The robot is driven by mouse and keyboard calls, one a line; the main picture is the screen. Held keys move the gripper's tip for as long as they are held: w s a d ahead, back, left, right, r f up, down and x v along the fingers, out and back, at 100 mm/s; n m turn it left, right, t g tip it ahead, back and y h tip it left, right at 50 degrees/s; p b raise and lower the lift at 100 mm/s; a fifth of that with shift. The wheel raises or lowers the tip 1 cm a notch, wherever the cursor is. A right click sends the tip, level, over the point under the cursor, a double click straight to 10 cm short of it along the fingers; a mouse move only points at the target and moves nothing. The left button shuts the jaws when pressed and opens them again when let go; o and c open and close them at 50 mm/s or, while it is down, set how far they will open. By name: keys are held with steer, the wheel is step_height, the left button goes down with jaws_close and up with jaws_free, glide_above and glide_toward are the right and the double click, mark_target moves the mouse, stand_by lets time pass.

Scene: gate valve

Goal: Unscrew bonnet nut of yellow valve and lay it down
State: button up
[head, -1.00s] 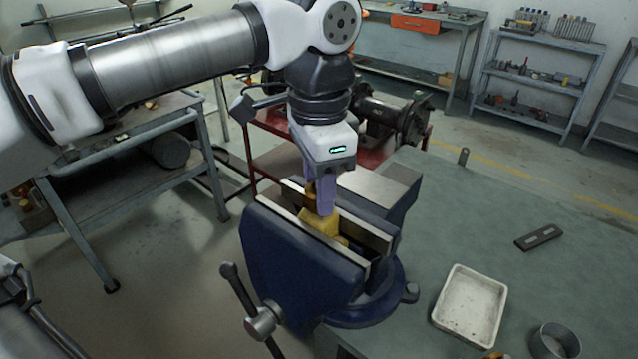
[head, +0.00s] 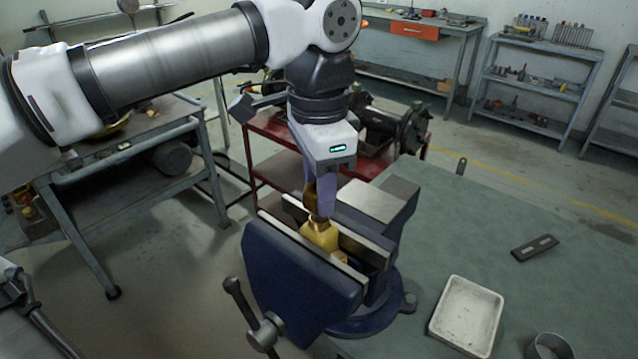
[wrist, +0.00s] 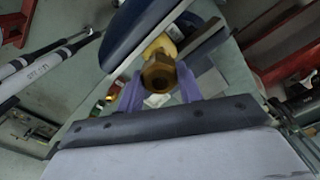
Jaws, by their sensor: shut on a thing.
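The yellow valve (head: 320,236) sits between the jaws of a blue bench vise (head: 300,280). My gripper (head: 318,208) points down over the vise, with its purple fingers around the brassy bonnet nut (wrist: 158,73) at the valve's top. In the wrist view the nut's hexagonal end faces the camera between the two fingers (wrist: 160,92), with the yellow valve body (wrist: 160,47) behind it. My gripper is shut on the nut. I cannot tell whether the nut's thread is still engaged in the body.
A white tray (head: 467,314) lies on the green bench (head: 560,275) right of the vise, beside a round metal tin (head: 550,347). A flat slotted plate (head: 535,248) lies farther back. The vise handle (head: 250,315) sticks out at front left.

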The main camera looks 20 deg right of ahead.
steer(key=shift+r+p, duration=1.05)
steer(key=shift+r, duration=0.35)
